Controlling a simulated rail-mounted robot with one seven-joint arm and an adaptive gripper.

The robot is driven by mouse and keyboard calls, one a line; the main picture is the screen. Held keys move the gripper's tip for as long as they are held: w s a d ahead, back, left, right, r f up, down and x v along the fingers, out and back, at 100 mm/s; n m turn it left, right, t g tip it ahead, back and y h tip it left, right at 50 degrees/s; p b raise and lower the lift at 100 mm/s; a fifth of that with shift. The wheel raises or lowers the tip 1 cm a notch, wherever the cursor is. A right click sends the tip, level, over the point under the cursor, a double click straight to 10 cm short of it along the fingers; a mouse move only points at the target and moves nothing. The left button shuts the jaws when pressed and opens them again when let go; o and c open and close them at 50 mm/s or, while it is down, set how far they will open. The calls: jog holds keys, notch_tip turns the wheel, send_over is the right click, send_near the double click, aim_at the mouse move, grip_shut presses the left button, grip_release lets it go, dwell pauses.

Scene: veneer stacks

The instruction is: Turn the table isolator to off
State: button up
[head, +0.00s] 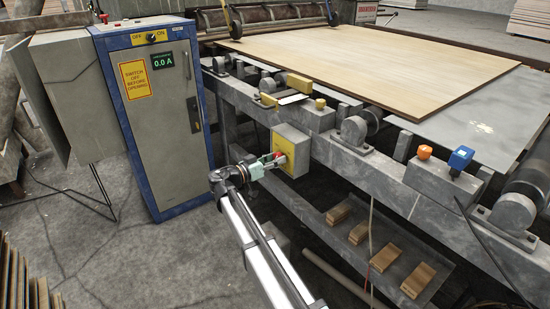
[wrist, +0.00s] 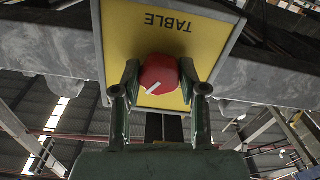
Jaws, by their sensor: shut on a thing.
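The table isolator is a grey box (head: 291,142) with a yellow face, fixed to the side of the machine frame. In the wrist view its yellow plate (wrist: 205,45) reads TABLE upside down. Its red knob (wrist: 158,70) carries a white line that lies slanted, nearer level than upright in that picture. My gripper (head: 270,160) reaches the box face from the front left. In the wrist view my gripper (wrist: 160,77) has one finger on each side of the knob and is shut on it. Any position marks around the knob are hidden or not readable.
A blue-and-grey cabinet (head: 175,120) with an OFF/ON switch and a 0.0 A display stands to the left. A wooden sheet (head: 380,65) lies on the machine bed. Wood blocks (head: 384,258) lie on the lower shelf.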

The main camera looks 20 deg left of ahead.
jog(key=n+p, duration=0.2)
jog(key=n, duration=0.1)
jog(key=shift+r+n, duration=0.2)
jog(key=shift+n, duration=0.1)
jog(key=n+p, duration=0.3)
jog(key=n, duration=0.1)
jog(key=shift+n+p, duration=0.3)
jog(key=n+p, duration=0.4)
jog(key=n, duration=0.1)
jog(key=shift+n+p, duration=0.75)
jog(key=shift+n, duration=0.25)
jog(key=shift+f, duration=0.1)
jog(key=o, duration=1.2)
jog(key=shift+d, duration=0.1)
jog(key=shift+c, duration=0.2)
jog(key=v, duration=1.2)
